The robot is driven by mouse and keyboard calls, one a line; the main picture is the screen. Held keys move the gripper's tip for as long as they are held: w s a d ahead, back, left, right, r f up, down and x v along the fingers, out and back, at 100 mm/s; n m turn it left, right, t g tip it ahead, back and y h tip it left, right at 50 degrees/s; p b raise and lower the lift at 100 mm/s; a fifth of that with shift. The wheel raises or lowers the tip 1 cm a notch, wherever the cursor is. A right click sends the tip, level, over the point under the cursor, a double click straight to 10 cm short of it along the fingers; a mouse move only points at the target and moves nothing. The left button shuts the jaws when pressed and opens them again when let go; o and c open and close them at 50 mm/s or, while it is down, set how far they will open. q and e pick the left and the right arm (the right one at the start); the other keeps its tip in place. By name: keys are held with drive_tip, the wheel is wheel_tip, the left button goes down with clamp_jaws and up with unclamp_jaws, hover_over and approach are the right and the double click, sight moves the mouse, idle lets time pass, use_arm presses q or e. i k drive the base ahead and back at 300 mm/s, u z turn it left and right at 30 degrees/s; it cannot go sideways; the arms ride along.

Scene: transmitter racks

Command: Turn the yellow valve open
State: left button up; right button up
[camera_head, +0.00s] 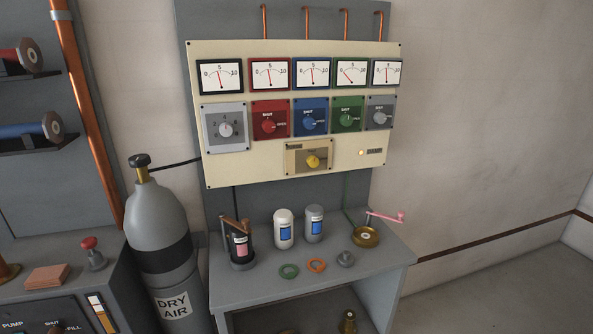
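Nothing covers the knob. Neither of my grippers shows in the head view.
A grey bench (376,263) with bottles and small parts stands below. A grey gas cylinder (158,218) stands at left. The right side is clear.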

sight(313, 161)
drive_tip(key=z, duration=0.25)
drive_tip(key=k, duration=0.4)
drive_tip(key=z, duration=1.1)
drive_tip(key=k, duration=1)
drive_tip(key=z, duration=0.95)
drive_tip(key=i, duration=2.35)
drive_tip(key=u, duration=1.55)
drive_tip(key=i, duration=0.85)
drive_tip(key=u, duration=0.75)
